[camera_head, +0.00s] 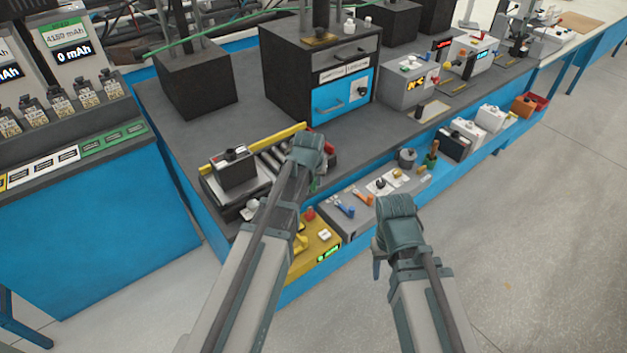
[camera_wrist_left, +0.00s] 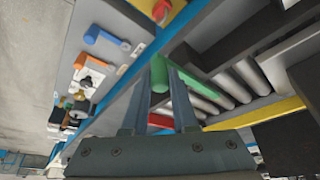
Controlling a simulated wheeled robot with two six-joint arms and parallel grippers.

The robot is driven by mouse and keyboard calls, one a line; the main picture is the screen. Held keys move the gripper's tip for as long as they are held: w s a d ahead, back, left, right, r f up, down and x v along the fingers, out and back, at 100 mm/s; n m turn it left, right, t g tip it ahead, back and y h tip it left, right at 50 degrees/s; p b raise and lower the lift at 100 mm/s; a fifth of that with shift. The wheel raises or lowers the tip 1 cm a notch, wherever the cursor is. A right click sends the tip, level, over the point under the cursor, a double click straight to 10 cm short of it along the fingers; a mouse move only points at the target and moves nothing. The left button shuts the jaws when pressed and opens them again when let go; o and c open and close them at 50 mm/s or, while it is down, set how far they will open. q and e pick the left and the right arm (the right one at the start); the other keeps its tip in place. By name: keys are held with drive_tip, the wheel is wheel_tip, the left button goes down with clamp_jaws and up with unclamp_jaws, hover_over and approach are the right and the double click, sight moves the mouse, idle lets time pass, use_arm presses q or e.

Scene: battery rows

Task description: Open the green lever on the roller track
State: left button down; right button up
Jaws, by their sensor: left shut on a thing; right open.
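The roller track (camera_head: 270,164) lies along the front of the dark bench, with a yellow side rail. In the left wrist view the green lever (camera_wrist_left: 160,73) sits between the fingers of my left gripper (camera_wrist_left: 167,78), at the track's edge beside the grey rollers (camera_wrist_left: 222,88). My right gripper (camera_head: 393,235) is open and empty, over the floor in front of the bench.
A black battery box (camera_head: 234,172) stands on the left part of the track. A grey panel with a blue lever (camera_head: 345,210) and an orange lever (camera_head: 363,199) is on the lower shelf, beside a yellow unit (camera_head: 318,243). The floor at right is clear.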

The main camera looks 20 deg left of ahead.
use_arm(q)
drive_tip(key=shift+w, duration=0.1)
drive_tip(key=shift+w+n+g+y, duration=0.7)
drive_tip(key=shift+w+n, duration=0.6)
drive_tip(key=shift+n, duration=1.25)
drive_tip(key=shift+w+n+g+y, duration=0.7)
drive_tip(key=shift+w+n, duration=0.55)
drive_tip(key=shift+n, duration=1.35)
drive_tip(key=shift+w+n+g+y, duration=0.65)
drive_tip(key=shift+w+n, duration=0.65)
drive_tip(key=shift+n, duration=1.25)
drive_tip(key=c, duration=0.7)
unclamp_jaws()
drive_tip(key=shift+r, duration=0.1)
